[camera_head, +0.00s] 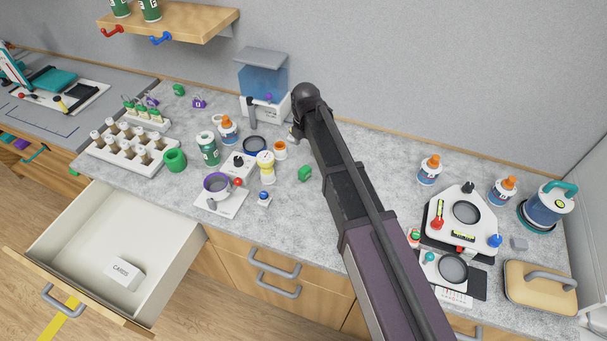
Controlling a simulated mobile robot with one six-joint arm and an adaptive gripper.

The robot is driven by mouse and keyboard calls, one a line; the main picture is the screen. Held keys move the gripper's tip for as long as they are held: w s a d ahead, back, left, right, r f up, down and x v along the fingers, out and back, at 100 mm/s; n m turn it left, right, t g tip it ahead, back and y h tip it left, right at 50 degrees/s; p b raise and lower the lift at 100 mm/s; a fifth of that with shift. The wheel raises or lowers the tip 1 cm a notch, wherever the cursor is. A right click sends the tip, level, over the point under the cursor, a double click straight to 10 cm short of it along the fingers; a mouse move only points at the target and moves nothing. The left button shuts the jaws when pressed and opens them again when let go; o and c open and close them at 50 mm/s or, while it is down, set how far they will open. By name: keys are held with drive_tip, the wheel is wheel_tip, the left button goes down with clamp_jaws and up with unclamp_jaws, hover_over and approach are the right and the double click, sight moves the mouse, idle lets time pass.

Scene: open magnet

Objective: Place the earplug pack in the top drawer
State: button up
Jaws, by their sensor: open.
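The top drawer (176,266) at the left of the counter is pulled open. A white box (124,273) with lettering that looks like "CARDS" lies in its front part; the rest of its floor is bare. I cannot pick out the earplug pack with certainty among the small things on the counter. My arm reaches from the lower right to the back of the counter. My gripper (296,130) shows only as a small grey part beside the dark arm end, over the back of the counter near an orange jar. The arm hides most of it, and nothing shows held.
A white rack (134,143) of vials, green jars and small bottles crowd the left counter. A blue-tank dispenser (263,80) stands behind. White instruments (464,213) and a tan case (540,286) fill the right. The counter's front middle is mostly clear.

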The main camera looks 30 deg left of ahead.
sight(305, 169)
drive_tip(key=shift+f+b, duration=3.85)
drive_tip(key=shift+f, duration=0.25)
drive_tip(key=shift+f+b, duration=2.6)
drive_tip(key=c, duration=1)
drive_tip(key=shift+r, duration=0.2)
wheel_tip(305, 169, up, 4)
drive_tip(key=p, duration=0.4)
drive_tip(key=shift+f, duration=0.15)
drive_tip(key=s+d, duration=0.2)
drive_tip(key=s, duration=0.2)
drive_tip(key=s+d, duration=0.2)
drive_tip(key=s, duration=0.3)
drive_tip(key=s+d+r+p, duration=0.1)
drive_tip(key=s+d, duration=0.2)
drive_tip(key=s, duration=0.2)
drive_tip(key=shift+s, duration=0.2)
